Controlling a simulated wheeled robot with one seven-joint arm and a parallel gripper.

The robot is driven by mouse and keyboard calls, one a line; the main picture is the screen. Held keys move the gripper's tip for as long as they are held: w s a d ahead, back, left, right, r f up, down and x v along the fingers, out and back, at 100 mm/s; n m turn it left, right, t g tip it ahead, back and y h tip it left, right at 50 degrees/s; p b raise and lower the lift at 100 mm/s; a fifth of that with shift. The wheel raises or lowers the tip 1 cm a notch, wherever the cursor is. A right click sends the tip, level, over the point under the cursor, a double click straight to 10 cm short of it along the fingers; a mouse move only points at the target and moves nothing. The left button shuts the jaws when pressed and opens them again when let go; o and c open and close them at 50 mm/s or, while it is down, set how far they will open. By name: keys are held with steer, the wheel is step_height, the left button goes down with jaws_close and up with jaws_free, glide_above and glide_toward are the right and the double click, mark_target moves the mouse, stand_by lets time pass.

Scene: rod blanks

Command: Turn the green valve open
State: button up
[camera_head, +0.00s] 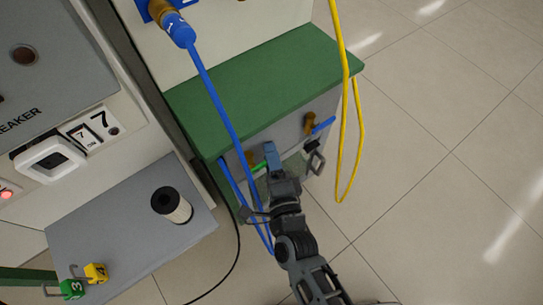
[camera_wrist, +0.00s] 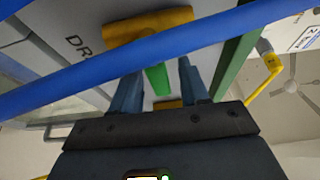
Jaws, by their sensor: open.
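The green valve handle (camera_wrist: 157,78) shows between the two blue-grey fingers of my gripper (camera_wrist: 159,70) in the wrist view, with a gap on both sides. Its brass body (camera_wrist: 150,25) is behind, partly covered by a blue hose (camera_wrist: 60,82) crossing close to the camera. In the head view, a small part of the green handle (camera_head: 259,166) shows just left of my gripper (camera_head: 271,152), at the grey cabinet front. The fingers are apart and hold nothing. Much of the handle and valve is hidden by my gripper in the head view.
A second brass valve with a blue handle (camera_head: 323,125) is to the right on the same front. A green cabinet top (camera_head: 270,80) overhangs it. A yellow hose (camera_head: 358,120) hangs at right. A grey shelf (camera_head: 125,225) holds a dark-topped cylinder (camera_head: 172,204) and small padlocks (camera_head: 96,272).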

jaws_close()
stand_by(0.3)
